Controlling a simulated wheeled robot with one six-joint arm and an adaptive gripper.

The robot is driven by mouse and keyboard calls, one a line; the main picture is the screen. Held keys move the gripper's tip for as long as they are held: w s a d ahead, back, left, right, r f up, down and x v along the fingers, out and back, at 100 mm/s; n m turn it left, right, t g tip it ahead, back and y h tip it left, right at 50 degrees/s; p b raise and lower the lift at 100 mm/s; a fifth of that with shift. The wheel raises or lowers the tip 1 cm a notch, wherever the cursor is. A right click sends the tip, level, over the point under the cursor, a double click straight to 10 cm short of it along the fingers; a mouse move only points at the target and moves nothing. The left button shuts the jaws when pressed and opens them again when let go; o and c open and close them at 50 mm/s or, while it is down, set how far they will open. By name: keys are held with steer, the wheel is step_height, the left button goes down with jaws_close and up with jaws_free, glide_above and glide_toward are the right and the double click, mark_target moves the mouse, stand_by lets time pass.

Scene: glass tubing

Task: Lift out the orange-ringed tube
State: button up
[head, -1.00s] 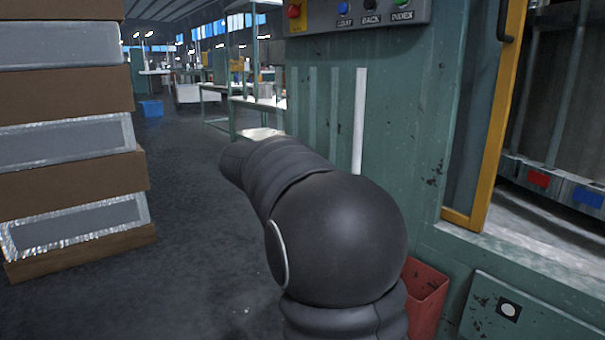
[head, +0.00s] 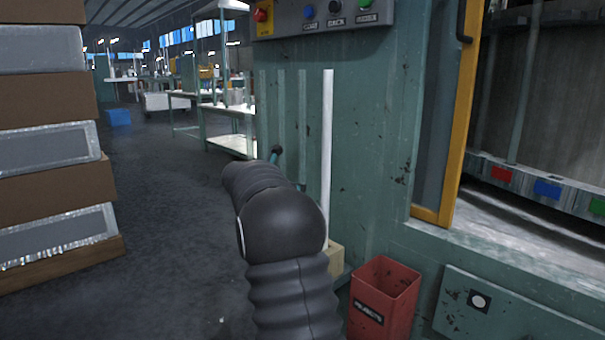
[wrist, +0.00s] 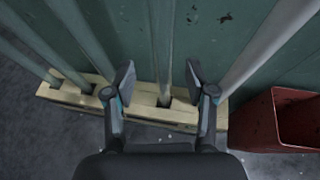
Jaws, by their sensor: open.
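Several upright tubes stand in a pale wooden rack (wrist: 145,113) against the green machine wall. I see no orange ring on any of them in either view. In the wrist view one grey-green tube (wrist: 162,45) appears between the fingers of my gripper (wrist: 160,82), which is open. I cannot tell how far beyond the fingertips this tube is. Other tubes (wrist: 68,38) lean across the left of that view. In the head view a white tube (head: 327,150) stands right of fainter green ones (head: 302,115). My arm hides most of the rack and gripper there.
A red bin (head: 385,300) stands on the floor right of the rack; it also shows in the wrist view (wrist: 283,120). A control panel (head: 330,15) is above the tubes. Stacked boxes (head: 45,130) stand at the left. The grey floor (head: 165,200) between is clear.

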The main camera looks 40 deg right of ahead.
steer(key=shift+s+x, duration=0.1)
steer(key=shift+x, duration=1.25)
steer(key=shift+s+x, duration=0.15)
steer(key=shift+x, duration=1.2)
jaws_close()
